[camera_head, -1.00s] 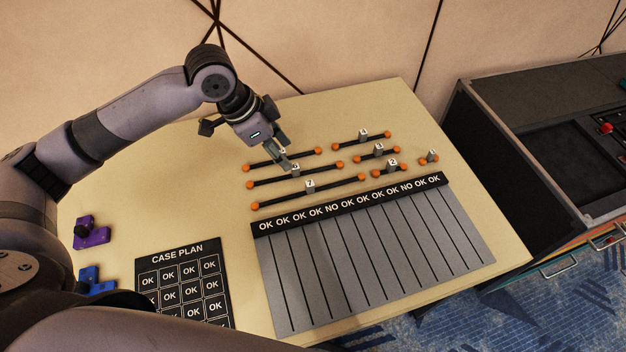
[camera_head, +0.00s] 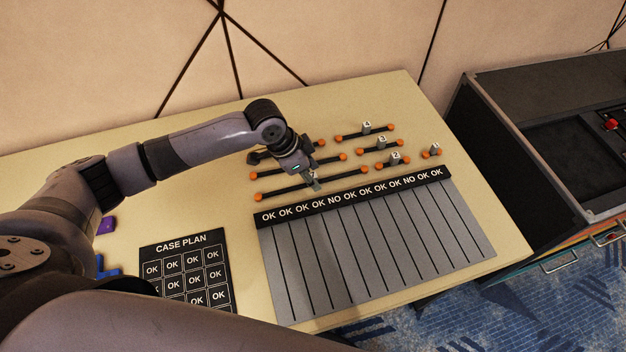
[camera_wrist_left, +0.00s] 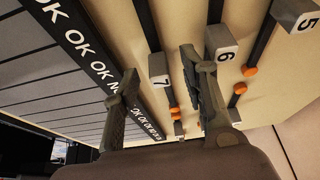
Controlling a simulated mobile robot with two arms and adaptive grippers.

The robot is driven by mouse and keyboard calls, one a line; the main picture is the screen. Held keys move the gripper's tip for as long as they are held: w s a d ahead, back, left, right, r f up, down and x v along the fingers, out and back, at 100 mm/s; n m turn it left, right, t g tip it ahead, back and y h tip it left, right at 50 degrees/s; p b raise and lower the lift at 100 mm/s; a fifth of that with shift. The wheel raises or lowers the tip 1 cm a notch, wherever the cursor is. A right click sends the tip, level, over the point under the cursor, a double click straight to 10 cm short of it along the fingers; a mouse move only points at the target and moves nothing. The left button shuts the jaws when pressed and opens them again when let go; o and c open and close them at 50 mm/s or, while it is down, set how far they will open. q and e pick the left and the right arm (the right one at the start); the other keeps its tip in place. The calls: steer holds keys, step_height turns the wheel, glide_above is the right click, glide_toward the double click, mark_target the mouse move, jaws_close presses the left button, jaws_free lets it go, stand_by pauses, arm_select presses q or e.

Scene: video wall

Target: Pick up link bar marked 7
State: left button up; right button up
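The link bar marked 7 (camera_head: 280,192) is a dark rod with orange ends. It lies on the table in front of the other bars, beside the OK strip. My left gripper (camera_head: 314,181) is over its middle and hides its marked block in the head view. In the left wrist view the grey block marked 7 (camera_wrist_left: 160,70) shows between the two spread fingers of my left gripper (camera_wrist_left: 157,63). The fingers are open; I cannot tell whether they touch the block. My right gripper is not in view.
The block marked 6 (camera_wrist_left: 220,42) and the block marked 5 (camera_wrist_left: 294,16) stand close beside the gripper. Bars marked 4 (camera_head: 367,127), 3 (camera_head: 382,141), 2 (camera_head: 395,158) and 1 (camera_head: 435,148) lie right. A grey slotted board (camera_head: 375,245) and case plan (camera_head: 190,270) are nearer.

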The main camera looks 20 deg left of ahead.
arm_select(q)
steer(key=shift+f, duration=0.2)
steer(key=shift+c, duration=0.6)
jaws_close()
steer(key=shift+r, duration=0.1)
